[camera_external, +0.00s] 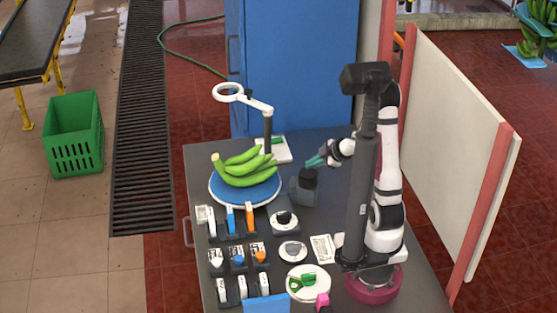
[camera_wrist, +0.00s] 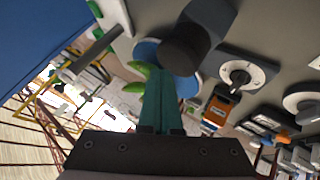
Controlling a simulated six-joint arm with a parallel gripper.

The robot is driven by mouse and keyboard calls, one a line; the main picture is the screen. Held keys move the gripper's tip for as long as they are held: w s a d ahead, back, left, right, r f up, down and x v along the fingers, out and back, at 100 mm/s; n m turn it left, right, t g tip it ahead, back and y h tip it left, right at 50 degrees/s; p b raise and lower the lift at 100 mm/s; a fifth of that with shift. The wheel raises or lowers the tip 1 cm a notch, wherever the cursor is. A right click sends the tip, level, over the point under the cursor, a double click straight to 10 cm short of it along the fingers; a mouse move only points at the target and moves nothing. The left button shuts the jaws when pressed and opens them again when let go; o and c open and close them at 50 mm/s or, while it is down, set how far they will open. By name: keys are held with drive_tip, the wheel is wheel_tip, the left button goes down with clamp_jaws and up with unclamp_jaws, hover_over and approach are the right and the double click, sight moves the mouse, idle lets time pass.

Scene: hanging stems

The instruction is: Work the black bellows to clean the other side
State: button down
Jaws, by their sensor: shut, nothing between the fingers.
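The black bellows (camera_external: 308,175) appears to be the dark round piece on a grey block, just right of the bananas. In the wrist view a black cylinder (camera_wrist: 184,50) shows close beyond the fingertips. My gripper (camera_external: 313,161) has teal fingers, shut and empty, just above and to the right of the bellows. The fingers also show shut in the wrist view (camera_wrist: 160,85); contact with the black cylinder cannot be told. A green banana bunch (camera_external: 246,168) lies on a round blue plate with a white rim (camera_external: 228,197). In the wrist view the bunch is mostly hidden behind fingers and cylinder.
A ring-headed white lamp (camera_external: 250,100) stands behind the bananas. A black knob on a dial (camera_external: 284,217) sits in front of the bellows. Several small tools and bottles stand in front-left racks (camera_external: 238,258). A white dish (camera_external: 308,283) holds a green item. A blue cabinet stands behind.

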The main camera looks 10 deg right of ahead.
sight(312, 173)
drive_tip(key=shift+f, duration=0.4)
drive_tip(key=shift+f, duration=0.95)
idle(0.8)
drive_tip(key=shift+r, duration=1.35)
drive_tip(key=shift+r, duration=2.55)
